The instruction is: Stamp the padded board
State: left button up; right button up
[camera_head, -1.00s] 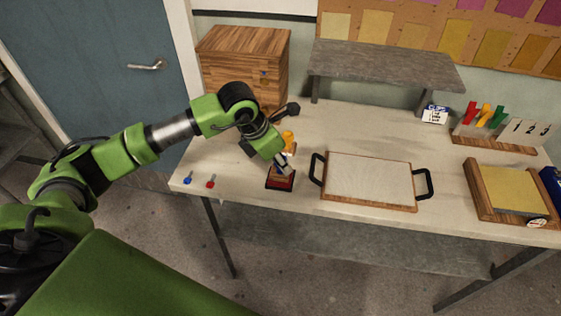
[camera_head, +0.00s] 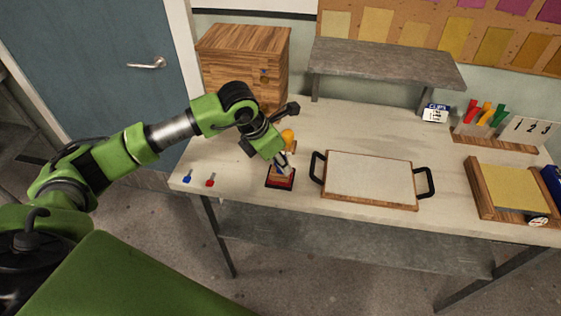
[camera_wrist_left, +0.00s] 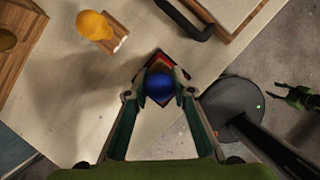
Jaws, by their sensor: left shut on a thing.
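The padded board (camera_head: 369,178) is a white pad in a wooden frame with a black handle at each end. It lies near the middle of the table. My left gripper (camera_head: 283,166) is left of it, shut on the round blue knob (camera_wrist_left: 159,88) of a stamp (camera_head: 279,175). The stamp is over a red ink pad (camera_head: 281,185) in a dark tray; its wooden block seems to rest there, but the contact is hidden. The ink pad's corner shows beyond the knob in the left wrist view (camera_wrist_left: 163,60).
A yellow-knobbed stamp (camera_head: 288,136) stands behind my left gripper, near a wooden drawer cabinet (camera_head: 243,65). Small blue (camera_head: 187,178) and red (camera_head: 210,181) pieces lie at the front left. A yellow pad in a wooden tray (camera_head: 479,201) is at right. A grey shelf (camera_head: 385,62) stands behind.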

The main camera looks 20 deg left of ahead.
pick_arm(q)
jog(key=shift+s+f+b, duration=0.15)
jog(key=shift+f+b, duration=0.1)
jog(key=shift+b, duration=0.05)
dwell(1.0)
jog(key=shift+r, duration=0.1)
notch_tip(320, 180, up, 2)
jog(key=shift+p, duration=0.55)
jog(key=shift+r+p, duration=1.2)
jog(key=shift+r, duration=1.4)
